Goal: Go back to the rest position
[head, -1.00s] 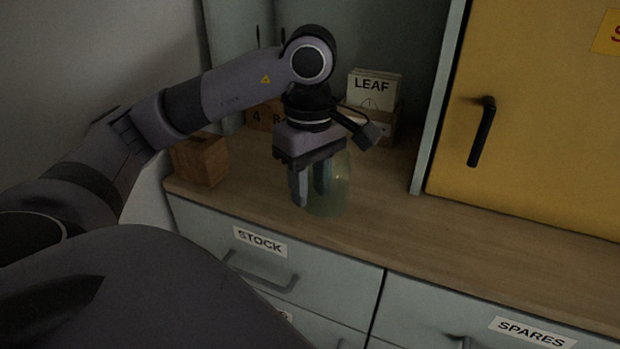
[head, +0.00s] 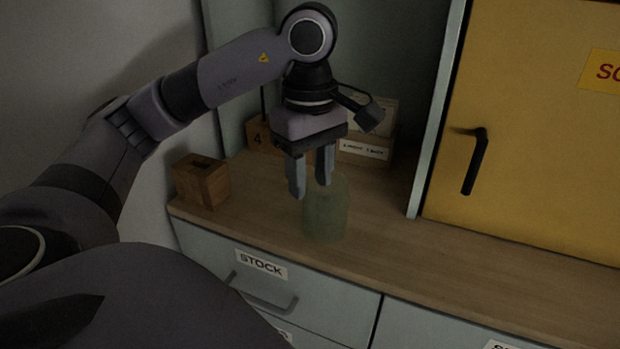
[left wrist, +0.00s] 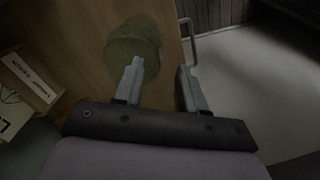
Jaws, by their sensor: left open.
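My left gripper (head: 311,187) is open and empty above the wooden counter, its fingers pointing down. A greenish translucent jar (head: 326,215) stands upright on the counter just below and behind the fingertips. In the left wrist view the jar (left wrist: 133,42) shows beyond the open fingers (left wrist: 160,70), outside the gap between them. I cannot tell if a fingertip touches it. My right gripper is not in view.
A wooden block (head: 203,182) stands at the counter's left end. A box with cards (head: 364,147) is at the back. A yellow cabinet door (head: 545,130) with a black handle is on the right. The counter (head: 470,255) is clear right of the jar.

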